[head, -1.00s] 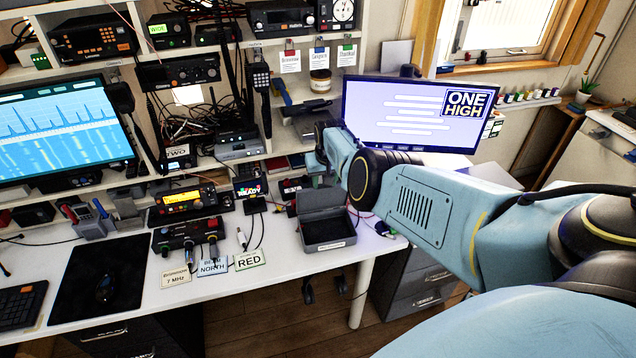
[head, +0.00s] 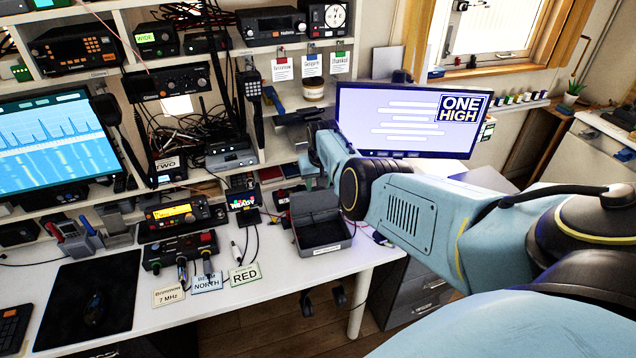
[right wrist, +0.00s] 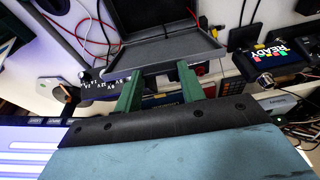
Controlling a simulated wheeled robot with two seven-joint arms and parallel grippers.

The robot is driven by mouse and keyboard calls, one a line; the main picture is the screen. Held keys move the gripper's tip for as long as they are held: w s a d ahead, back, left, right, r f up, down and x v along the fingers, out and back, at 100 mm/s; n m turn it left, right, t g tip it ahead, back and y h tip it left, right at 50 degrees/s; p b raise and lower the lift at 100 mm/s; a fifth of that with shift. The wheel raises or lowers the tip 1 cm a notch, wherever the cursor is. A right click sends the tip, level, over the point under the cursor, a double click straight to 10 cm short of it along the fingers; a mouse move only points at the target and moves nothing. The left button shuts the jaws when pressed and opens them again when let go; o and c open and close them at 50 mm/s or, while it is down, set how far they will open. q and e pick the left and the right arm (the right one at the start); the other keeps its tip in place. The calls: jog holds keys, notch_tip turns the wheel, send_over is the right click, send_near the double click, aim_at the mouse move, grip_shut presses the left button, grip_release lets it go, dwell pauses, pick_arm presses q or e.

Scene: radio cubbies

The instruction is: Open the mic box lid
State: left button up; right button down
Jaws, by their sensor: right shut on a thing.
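The grey mic box (head: 322,249) stands on the white desk with its dark inside showing. Its lid (head: 315,203) is raised at the back, roughly upright. In the right wrist view the lid (right wrist: 150,52) lies across the fingertips, with the box's dark inside beyond it. My right gripper (right wrist: 158,80) has its green fingers at the lid's edge and is shut on the lid. In the head view the right gripper (head: 308,174) is behind the lid, partly hidden by it and my arm. My left gripper is not in view.
A radio (head: 182,215), a control unit (head: 180,250) and small cards (head: 244,275) stand left of the box. A monitor (head: 400,120) is behind my right arm. Crowded shelves with cables rise behind the desk. Clear desk lies in front of the box.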

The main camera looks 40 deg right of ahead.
jog(key=shift+w+r, duration=0.1)
dwell(0.7)
jog(key=c, duration=0.8)
grip_release()
jog(key=shift+c, duration=0.2)
jog(key=p+v, duration=0.5)
jog(key=v, duration=0.8)
jog(key=shift+r, duration=0.2)
